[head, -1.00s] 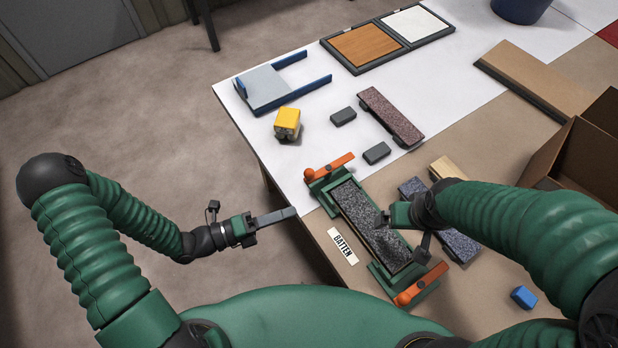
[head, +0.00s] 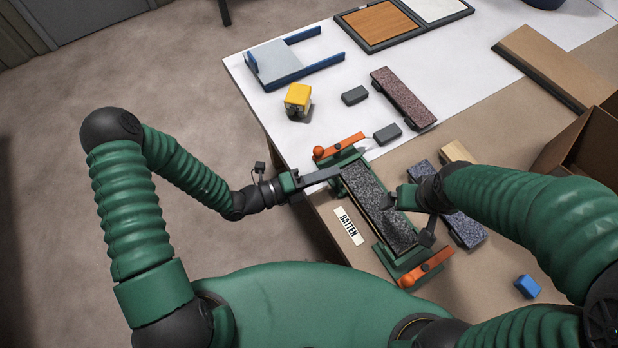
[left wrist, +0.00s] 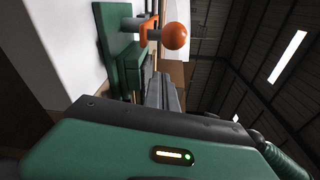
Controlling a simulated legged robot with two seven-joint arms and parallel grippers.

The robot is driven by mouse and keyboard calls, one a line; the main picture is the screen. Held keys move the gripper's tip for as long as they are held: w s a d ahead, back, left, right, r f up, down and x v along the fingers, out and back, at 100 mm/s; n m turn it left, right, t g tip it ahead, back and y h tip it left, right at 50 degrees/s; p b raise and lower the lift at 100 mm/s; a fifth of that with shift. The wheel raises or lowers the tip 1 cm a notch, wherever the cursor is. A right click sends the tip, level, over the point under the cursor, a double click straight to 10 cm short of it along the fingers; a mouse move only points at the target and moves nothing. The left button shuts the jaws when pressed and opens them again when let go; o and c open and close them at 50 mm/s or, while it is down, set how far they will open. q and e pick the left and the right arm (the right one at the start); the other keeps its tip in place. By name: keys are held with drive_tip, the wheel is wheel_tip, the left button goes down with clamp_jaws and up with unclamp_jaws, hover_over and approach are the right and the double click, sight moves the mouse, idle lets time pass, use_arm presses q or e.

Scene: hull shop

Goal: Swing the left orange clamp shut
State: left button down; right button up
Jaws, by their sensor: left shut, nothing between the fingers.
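A green fixture (head: 385,256) holds a dark speckled slab (head: 372,198) lying lengthwise in it. The left orange clamp (head: 340,144) lies across the fixture's far end, beyond the slab, with its round knob at the left. The knob also shows in the left wrist view (left wrist: 174,36). My left gripper (head: 336,173) is shut and empty, its fingers just nearer than the clamp, by the fixture's left edge; I cannot tell if they touch it. A second orange clamp (head: 428,267) lies across the near end. My right gripper (head: 390,200) is at the slab's right side; its jaws are unclear.
A BATTEN label (head: 348,226) lies left of the fixture. Dark grey blocks (head: 387,133), a reddish speckled slab (head: 404,98) and a yellow-topped object (head: 298,100) stand beyond it. A blue block (head: 527,286) and a cardboard box (head: 580,140) are at the right.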

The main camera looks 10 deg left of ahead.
sight(316, 162)
use_arm(q)
drive_tip(key=shift+w+a+r, duration=0.25)
drive_tip(key=shift+w+a, duration=0.75)
drive_tip(key=shift+a, duration=0.2)
drive_tip(key=shift+w+a, duration=0.25)
drive_tip(key=shift+a, duration=0.15)
drive_tip(key=shift+r, duration=0.1)
use_arm(e)
drive_tip(key=shift+r, duration=0.1)
